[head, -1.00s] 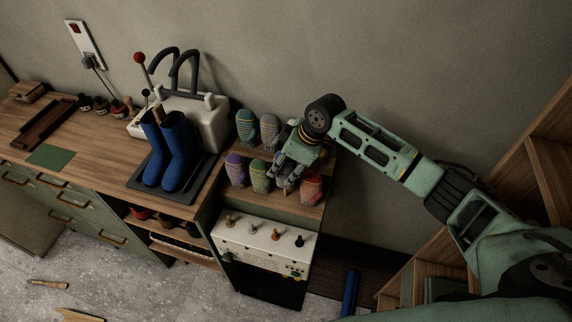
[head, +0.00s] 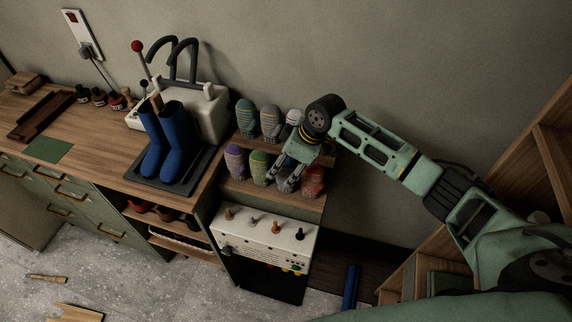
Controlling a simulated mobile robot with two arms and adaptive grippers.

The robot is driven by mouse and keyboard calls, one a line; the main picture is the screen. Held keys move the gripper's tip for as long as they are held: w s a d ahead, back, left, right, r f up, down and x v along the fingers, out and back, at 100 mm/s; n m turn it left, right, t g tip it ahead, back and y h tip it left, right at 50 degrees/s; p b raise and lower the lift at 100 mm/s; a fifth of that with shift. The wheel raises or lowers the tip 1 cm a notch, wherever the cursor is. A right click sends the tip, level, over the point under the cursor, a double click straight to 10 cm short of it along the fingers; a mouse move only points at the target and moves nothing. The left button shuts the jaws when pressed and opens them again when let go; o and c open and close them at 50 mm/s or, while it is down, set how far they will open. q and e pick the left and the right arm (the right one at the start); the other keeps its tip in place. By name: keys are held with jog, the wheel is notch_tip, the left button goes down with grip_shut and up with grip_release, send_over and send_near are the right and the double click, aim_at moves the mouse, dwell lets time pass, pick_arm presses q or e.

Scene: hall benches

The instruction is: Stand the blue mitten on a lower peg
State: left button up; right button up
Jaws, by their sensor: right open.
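A two-tier mitten rack (head: 270,201) stands right of the bench. The fingers partly hide that mitten, and contact is unclear. The pegs are hidden. My left gripper is out of view.
Blue boots (head: 178,150) stand on a dark tray (head: 143,184) to the left, before a white machine (head: 207,118). A white panel with several knobs (head: 262,237) is below the rack. Wooden shelving (head: 545,160) is at the right.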

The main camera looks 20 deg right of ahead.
jog(key=shift+r, duration=0.1)
jog(key=w+a+r+p+v, duration=0.1)
jog(key=p+v, duration=0.7)
jog(key=v, duration=1.1)
jog(key=shift+w+a+r+p, duration=0.25)
jog(key=shift+a+p, duration=0.15)
jog(key=shift+a, duration=0.25)
